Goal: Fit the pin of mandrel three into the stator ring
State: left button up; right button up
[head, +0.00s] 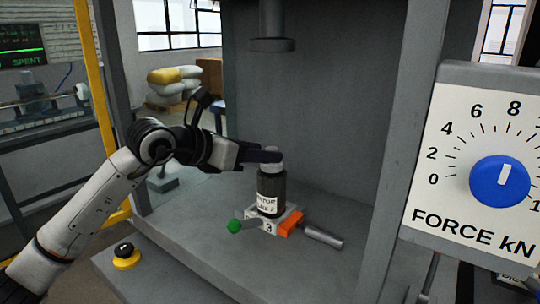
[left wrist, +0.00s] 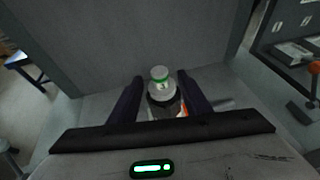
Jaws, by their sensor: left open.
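A dark cylinder (head: 271,194), with a white label only partly legible and ending in "TOR", stands upright on a pale block marked 3 (head: 268,228). A grey pin-like top (head: 274,165) rises from it. The left wrist view shows this top as a pale stepped piece with a green band (left wrist: 160,73). My left gripper (head: 264,156) is open at the height of the top, its dark fingers on either side of it in the left wrist view (left wrist: 160,84). How deep the pin sits inside the dark cylinder is hidden. My right gripper is not in view.
A press ram (head: 272,44) hangs above the cylinder. A green-knobbed lever (head: 234,226), an orange piece (head: 290,223) and a grey rod (head: 323,237) surround the block. A yellow-based button (head: 125,257) is front left. A force dial (head: 500,183) stands right. The grey bed is mostly clear.

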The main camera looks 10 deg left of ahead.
pick_arm(q)
jog(key=v, duration=0.6)
jog(key=shift+s+r+b, duration=0.15)
jog(key=shift+b, duration=0.15)
dwell(0.4)
